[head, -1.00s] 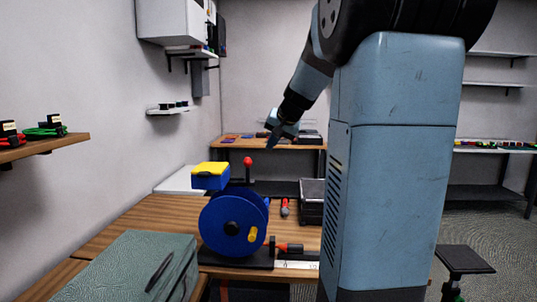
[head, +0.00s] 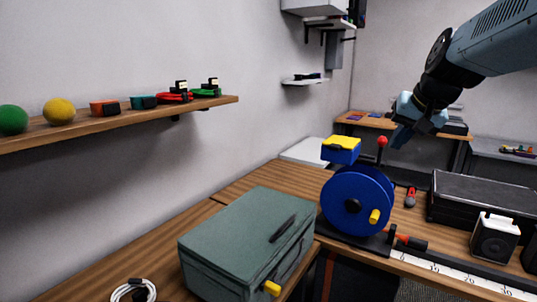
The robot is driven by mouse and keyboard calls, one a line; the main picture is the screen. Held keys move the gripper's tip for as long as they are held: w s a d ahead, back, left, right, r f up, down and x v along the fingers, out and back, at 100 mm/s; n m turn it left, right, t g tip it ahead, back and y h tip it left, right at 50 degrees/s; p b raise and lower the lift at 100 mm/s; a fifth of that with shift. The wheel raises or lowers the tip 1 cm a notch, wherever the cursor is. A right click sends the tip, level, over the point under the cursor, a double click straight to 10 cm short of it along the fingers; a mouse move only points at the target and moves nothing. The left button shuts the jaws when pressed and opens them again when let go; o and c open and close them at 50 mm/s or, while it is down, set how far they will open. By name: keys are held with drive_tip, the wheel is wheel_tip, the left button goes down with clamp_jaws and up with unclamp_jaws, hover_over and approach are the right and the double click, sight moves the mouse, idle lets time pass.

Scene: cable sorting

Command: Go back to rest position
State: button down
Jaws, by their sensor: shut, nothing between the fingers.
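My gripper (head: 400,136) is in the upper right of the head view, at the end of my arm, which reaches in from the right edge. The fingers are shut with nothing seen between them and point down and to the left. The gripper shows above and to the right of the blue cable reel (head: 357,201), close to the red knob of the lever (head: 382,142) in the picture. It appears clear of the bench, though its exact depth is hard to tell.
A grey-green case (head: 247,240) stands left of the reel, with a white coiled cable (head: 133,290) before it. A black case (head: 483,203) and a small speaker-like box (head: 494,236) are at right. A wall shelf (head: 180,112) holds coloured balls and cables.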

drive_tip(key=s+a+f+n, duration=0.2)
drive_tip(key=s+a+f, duration=0.1)
drive_tip(key=s, duration=0.5)
drive_tip(key=s+a+f+n+h, duration=0.1)
drive_tip(key=s+a+f, duration=0.2)
drive_tip(key=s+f, duration=0.2)
drive_tip(key=s, duration=0.2)
drive_tip(key=shift+s+a+n+g, duration=0.25)
drive_tip(key=shift+s+n+g, duration=0.1)
drive_tip(key=shift+n+g, duration=0.05)
idle(0.8)
